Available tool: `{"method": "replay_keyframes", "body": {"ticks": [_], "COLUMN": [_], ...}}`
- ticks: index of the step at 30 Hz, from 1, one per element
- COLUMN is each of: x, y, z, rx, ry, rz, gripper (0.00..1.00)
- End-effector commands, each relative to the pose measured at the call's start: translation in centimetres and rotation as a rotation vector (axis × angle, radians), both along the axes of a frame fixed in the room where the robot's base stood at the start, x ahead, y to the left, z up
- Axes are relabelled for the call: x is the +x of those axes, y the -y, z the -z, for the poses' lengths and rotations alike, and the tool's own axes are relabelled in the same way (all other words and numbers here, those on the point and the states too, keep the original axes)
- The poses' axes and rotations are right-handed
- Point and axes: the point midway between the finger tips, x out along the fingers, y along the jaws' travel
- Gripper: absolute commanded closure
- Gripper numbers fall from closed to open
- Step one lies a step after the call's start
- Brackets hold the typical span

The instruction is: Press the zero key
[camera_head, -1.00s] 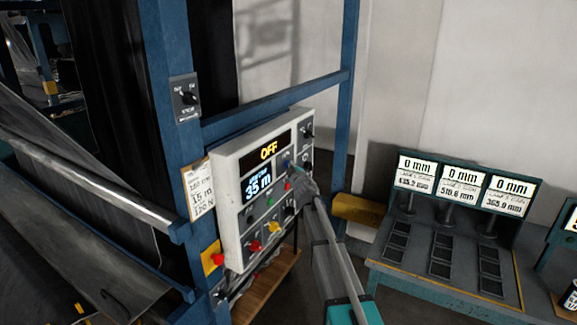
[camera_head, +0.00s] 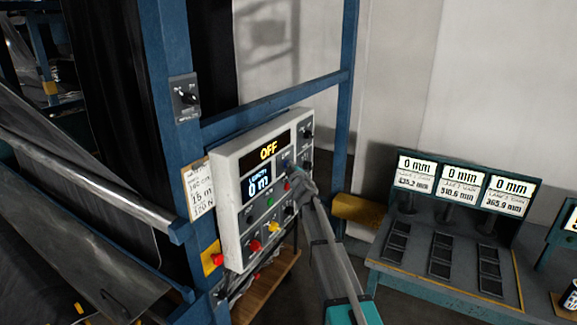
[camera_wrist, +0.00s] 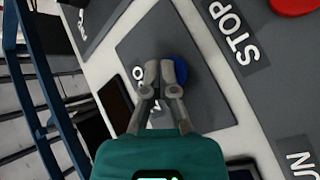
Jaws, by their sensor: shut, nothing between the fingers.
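The zero key is a round blue button on a dark grey plate; in the wrist view the key (camera_wrist: 184,69) is partly hidden behind my fingertips. My gripper (camera_wrist: 160,74) is shut and empty, its tips in front of the key; I cannot tell whether they are pressing it. In the head view my gripper (camera_head: 298,179) is at the right part of the pale control panel (camera_head: 229,222), close to its face.
A red button (camera_wrist: 294,4) with a STOP label lies near the key. The panel also has a green button (camera_head: 270,200), a yellow knob (camera_head: 273,227) and a red one (camera_head: 255,246). Blue frame posts (camera_head: 171,120) stand beside it; a teal bench (camera_head: 440,283) is at the right.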

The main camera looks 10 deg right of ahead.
Motion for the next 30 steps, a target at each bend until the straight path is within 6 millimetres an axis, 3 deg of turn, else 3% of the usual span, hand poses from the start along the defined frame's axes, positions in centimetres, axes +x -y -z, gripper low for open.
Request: {"method": "replay_keyframes", "body": {"ticks": [30], "x": [-1.4], "y": [1.8], "z": [0.0], "rx": [0.000], "ry": [0.001], "rz": [0.001], "gripper": [1.00]}}
